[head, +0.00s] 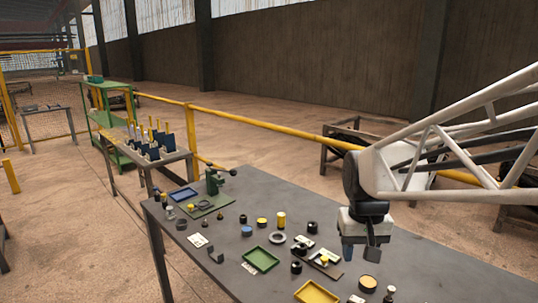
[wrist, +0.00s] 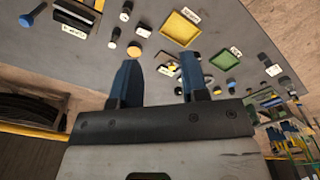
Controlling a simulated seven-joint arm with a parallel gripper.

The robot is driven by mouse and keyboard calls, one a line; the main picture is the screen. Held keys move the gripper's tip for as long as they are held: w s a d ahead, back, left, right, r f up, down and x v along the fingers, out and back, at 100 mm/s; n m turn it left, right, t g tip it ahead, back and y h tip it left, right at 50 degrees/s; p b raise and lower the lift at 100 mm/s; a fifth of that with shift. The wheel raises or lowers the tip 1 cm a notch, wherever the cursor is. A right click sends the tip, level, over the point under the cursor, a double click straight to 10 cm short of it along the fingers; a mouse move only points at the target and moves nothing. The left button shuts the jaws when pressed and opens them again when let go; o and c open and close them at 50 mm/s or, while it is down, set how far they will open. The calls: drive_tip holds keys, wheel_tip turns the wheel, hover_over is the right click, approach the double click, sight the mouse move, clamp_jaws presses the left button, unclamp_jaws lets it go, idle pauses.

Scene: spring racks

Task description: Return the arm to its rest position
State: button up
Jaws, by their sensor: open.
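My gripper (head: 360,250) hangs from the white lattice arm (head: 455,160) at the right of the head view, pointing down over the right part of the grey table (head: 290,205). Its two blue fingers are apart, and nothing shows held between them. In the wrist view the gripper (wrist: 158,65) also shows open, with the tabletop and small parts beyond the fingertips. The height above the table is hard to tell.
The table carries a green tray (head: 260,260), a yellow tray (head: 317,292), a blue tray (head: 183,194), a green press-like fixture (head: 213,185) and several small round parts. A rack with blue holders (head: 150,152) stands at left. A yellow rail (head: 260,120) runs behind.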

drive_tip(key=s+f+t, duration=0.1)
drive_tip(key=s+t, duration=0.1)
drive_tip(key=s, duration=1.3)
drive_tip(key=shift+s+a, duration=0.15)
drive_tip(key=shift+a, duration=0.05)
